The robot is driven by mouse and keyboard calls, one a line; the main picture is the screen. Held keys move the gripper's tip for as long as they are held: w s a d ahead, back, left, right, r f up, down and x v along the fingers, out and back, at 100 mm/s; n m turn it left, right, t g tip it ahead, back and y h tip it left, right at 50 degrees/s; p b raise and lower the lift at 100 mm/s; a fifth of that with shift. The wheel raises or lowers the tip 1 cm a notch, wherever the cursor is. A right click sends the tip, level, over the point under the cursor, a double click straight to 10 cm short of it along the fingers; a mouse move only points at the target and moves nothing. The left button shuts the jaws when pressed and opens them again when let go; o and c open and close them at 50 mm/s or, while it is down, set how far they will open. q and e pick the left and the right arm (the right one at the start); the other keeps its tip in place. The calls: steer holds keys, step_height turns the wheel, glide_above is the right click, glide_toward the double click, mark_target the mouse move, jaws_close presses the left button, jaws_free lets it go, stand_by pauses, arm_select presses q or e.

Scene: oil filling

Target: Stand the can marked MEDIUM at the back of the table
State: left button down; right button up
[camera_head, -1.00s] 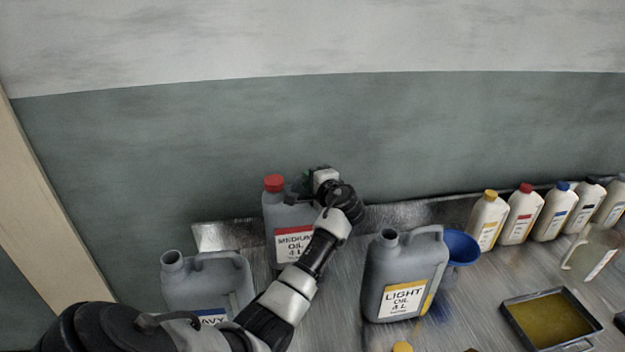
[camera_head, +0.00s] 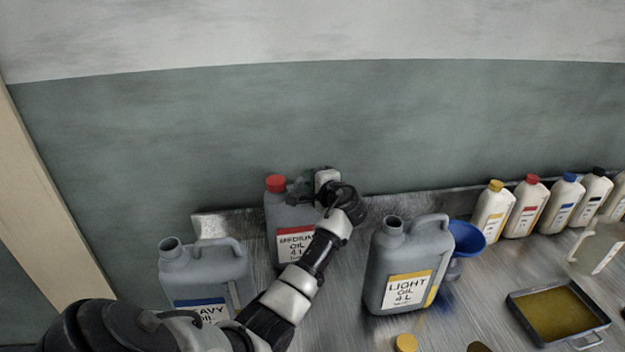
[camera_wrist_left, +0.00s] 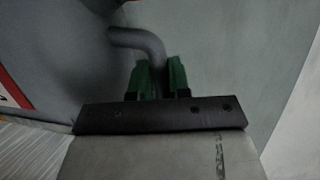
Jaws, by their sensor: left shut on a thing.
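The MEDIUM can (camera_head: 292,243) is grey with a red cap and a red-topped label. It stands upright at the back of the table (camera_head: 330,285), close to the raised back edge. My left gripper (camera_head: 318,188) is at the upper right of the can. In the left wrist view its green fingers (camera_wrist_left: 160,78) are shut around the can's grey handle (camera_wrist_left: 145,42). From the head, the arm hides the handle and part of the can's right side. Whether the can's base touches the table is hard to tell. My right gripper is not in view.
The open HEAVY can (camera_head: 205,275) stands at front left, and the open LIGHT can (camera_head: 408,260) at right. A blue funnel (camera_head: 466,238), several white bottles (camera_head: 525,208), a clear jug (camera_head: 600,245) and an oil tray (camera_head: 556,312) lie further right. A yellow cap (camera_head: 405,343) is in front.

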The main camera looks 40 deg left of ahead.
arm_select(q)
steer(key=shift+f+b, duration=0.15)
steer(key=shift+b, duration=0.15)
stand_by(0.4)
steer(key=c, duration=1)
jaws_free()
steer(key=shift+s+d, duration=0.1)
steer(key=shift+f, duration=0.4)
steer(key=b+v, duration=0.1)
steer(key=v, duration=0.4)
steer(key=b+v, duration=0.1)
steer(key=v, duration=0.5)
steer(key=shift+r+b, duration=0.2)
steer(key=shift+b, duration=0.1)
